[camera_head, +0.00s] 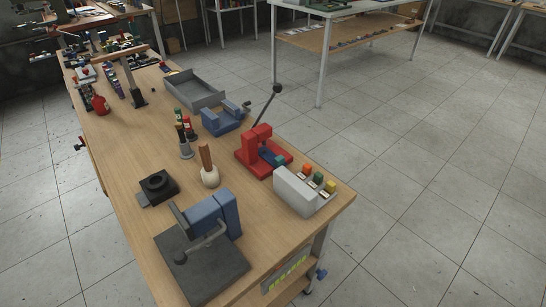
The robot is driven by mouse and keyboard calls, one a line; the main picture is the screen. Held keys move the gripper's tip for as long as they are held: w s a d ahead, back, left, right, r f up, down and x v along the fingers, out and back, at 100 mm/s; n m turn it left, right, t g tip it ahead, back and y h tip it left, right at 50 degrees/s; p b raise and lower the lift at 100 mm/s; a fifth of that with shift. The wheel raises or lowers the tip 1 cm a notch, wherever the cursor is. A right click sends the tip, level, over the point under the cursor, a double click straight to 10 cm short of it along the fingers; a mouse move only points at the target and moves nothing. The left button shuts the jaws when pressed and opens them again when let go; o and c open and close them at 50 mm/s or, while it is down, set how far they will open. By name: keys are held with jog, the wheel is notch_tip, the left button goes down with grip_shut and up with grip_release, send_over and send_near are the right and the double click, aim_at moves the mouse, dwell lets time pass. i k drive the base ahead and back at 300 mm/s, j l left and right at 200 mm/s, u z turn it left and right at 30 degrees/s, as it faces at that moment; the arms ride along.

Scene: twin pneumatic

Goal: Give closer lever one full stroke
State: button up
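A red bench device (252,153) stands near the right edge of the wooden bench. A dark lever (267,103) with a round black knob (277,88) rises from it, tilted up and to the right. A blue press-like device (222,214) with a grey handle (207,245) stands on a dark plate (225,277) at the front of the bench. A smaller blue device (223,120) with a small dark handle sits behind the red one. I cannot tell from any label which of these is the closer. My gripper is not in view.
A white box (295,192) with colored buttons (318,178) sits beside the red device. A wooden-handled tool (208,170), dark block (157,187) and grey tray (195,89) share the wooden bench (130,165). Open tiled floor (420,180) lies right of the bench.

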aim_at(278, 88)
jog(key=j, duration=0.55)
jog(key=j+z, duration=0.2)
jog(key=j, duration=0.8)
jog(key=j+z, duration=0.15)
jog(key=j, duration=0.9)
jog(key=j+z, duration=0.2)
jog(key=j, duration=0.8)
jog(key=i+j+z, duration=0.1)
jog(key=j, duration=0.3)
jog(key=i+j, duration=0.2)
jog(key=j, duration=0.2)
jog(key=i+j+z, duration=0.15)
jog(key=j, duration=0.3)
jog(key=i+j, duration=0.1)
jog(key=j, duration=0.3)
jog(key=i+j+z, duration=0.15)
jog(key=j, duration=0.7)
jog(key=i+j, duration=0.2)
jog(key=j, duration=0.15)
jog(key=i+j+z, duration=0.1)
jog(key=j, duration=0.25)
jog(key=i+l, duration=0.3)
jog(key=i, duration=0.2)
